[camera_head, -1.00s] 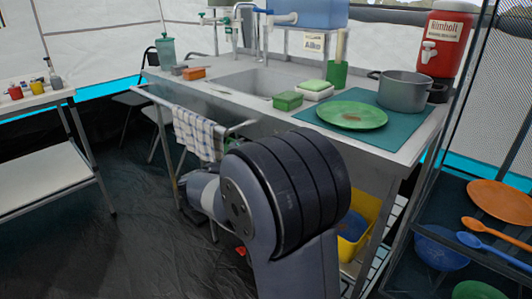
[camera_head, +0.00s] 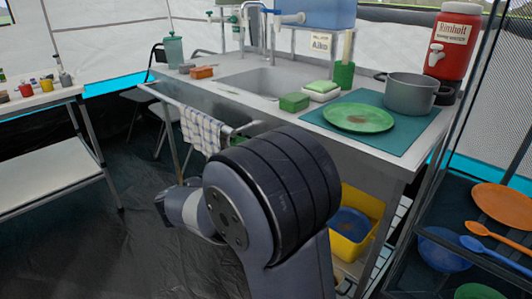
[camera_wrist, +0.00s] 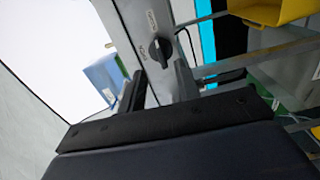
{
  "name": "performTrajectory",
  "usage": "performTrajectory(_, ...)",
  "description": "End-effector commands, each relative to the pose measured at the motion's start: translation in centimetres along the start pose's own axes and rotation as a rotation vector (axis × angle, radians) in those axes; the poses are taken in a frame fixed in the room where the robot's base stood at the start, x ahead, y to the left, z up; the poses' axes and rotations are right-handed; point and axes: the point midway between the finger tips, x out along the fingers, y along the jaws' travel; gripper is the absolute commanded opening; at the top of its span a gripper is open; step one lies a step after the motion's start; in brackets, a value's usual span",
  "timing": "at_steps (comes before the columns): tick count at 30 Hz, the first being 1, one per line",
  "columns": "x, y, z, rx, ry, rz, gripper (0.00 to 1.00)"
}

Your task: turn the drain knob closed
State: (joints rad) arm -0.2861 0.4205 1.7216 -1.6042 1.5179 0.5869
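The drain knob (camera_wrist: 162,51) is a black turning handle on a narrow grey plate (camera_wrist: 144,20) in the wrist view. Small lettering is printed around it, too small to read surely. My gripper (camera_wrist: 160,72) is open, with its two dark fingers apart just below the knob in the picture. The knob shows in the gap between the fingertips; I cannot tell whether either finger touches it. In the head view my arm hides the gripper, and the knob is not seen. The sink (camera_head: 262,80) is set in the grey counter (camera_head: 392,152).
A checked towel (camera_head: 202,130) hangs on the rail at the counter's front. A yellow bin (camera_head: 357,222) stands below, and it seems to show in the wrist view (camera_wrist: 268,10). A side table (camera_head: 48,178) stands left, a shelf with dishes right.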

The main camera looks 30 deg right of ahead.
Motion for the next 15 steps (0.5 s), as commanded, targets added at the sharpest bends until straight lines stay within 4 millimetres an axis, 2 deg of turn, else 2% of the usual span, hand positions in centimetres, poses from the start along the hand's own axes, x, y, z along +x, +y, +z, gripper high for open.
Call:
performTrajectory(1,-1.0,0.2,-0.1,-0.001,0.005,0.0,0.32)
performTrajectory(6,-3.1,0.1,-0.1,0.0,0.002,0.0,0.32)
performTrajectory(15,-4.0,-0.1,0.0,0.0,-0.001,0.0,0.32)
